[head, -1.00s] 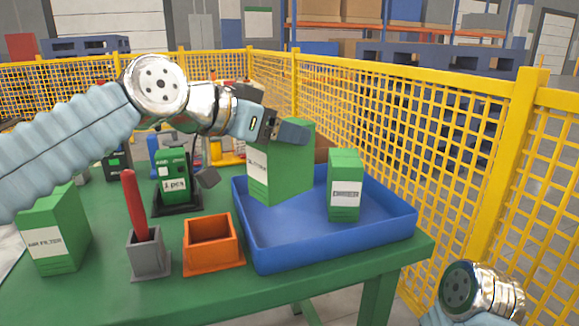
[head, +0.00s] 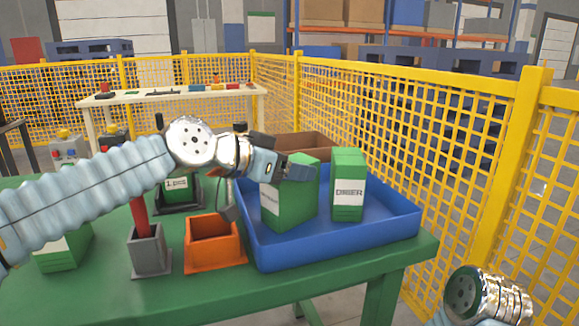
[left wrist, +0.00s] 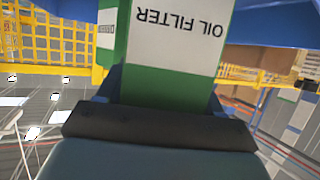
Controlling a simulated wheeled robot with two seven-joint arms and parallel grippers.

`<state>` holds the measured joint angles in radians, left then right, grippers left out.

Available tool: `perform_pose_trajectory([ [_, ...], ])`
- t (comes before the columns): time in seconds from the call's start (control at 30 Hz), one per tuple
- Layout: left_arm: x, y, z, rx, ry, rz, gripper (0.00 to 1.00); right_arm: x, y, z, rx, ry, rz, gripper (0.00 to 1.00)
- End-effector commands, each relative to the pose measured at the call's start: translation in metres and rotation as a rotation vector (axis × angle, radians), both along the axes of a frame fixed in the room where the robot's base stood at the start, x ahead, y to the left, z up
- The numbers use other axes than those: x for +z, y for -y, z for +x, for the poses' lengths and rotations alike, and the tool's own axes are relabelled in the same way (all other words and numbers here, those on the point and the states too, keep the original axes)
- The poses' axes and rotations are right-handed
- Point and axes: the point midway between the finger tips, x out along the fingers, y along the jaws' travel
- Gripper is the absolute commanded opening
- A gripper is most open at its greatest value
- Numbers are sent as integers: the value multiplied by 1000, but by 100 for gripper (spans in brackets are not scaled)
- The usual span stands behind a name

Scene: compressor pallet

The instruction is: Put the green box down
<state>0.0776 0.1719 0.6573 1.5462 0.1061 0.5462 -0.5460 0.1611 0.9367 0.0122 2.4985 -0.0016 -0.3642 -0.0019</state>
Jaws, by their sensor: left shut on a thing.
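My left gripper (head: 297,170) is shut on the top of a green box (head: 296,203) with a white label. In the left wrist view the label on this green box (left wrist: 180,45) reads "OIL FILTER" upside down. The box is within the blue tray (head: 330,245), in its left half, turned at an angle. I cannot tell whether its bottom touches the tray floor. A second green box, labelled "DRIER" (head: 349,187), stands upright in the tray just to its right. My right gripper's fingers are out of view; only part of that arm shows at the lower right.
An orange bin (head: 212,245) and a grey holder (head: 149,252) with a red-handled tool stand left of the tray. Another green box (head: 65,248) is partly behind my left arm. A brown box (head: 300,143) is behind the tray. Yellow mesh fence (head: 440,150) runs along the right.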

Motion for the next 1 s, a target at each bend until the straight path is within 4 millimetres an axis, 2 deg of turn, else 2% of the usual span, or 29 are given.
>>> perform_pose_trajectory([
  [0.03, -1, 0, 0, 0, 0, 0, 70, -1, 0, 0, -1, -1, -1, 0],
  [0.17, -1, 0, 0, 0, 0, 0, 90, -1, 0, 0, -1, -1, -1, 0],
  [0.53, 4, -1, -1, 1, 0, 0, 91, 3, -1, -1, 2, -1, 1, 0],
  [0.67, 8, -17, -13, 6, 3, 0, 91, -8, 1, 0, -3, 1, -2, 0],
  [1.0, 38, -69, -59, 1, 3, 0, 91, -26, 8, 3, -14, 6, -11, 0],
])
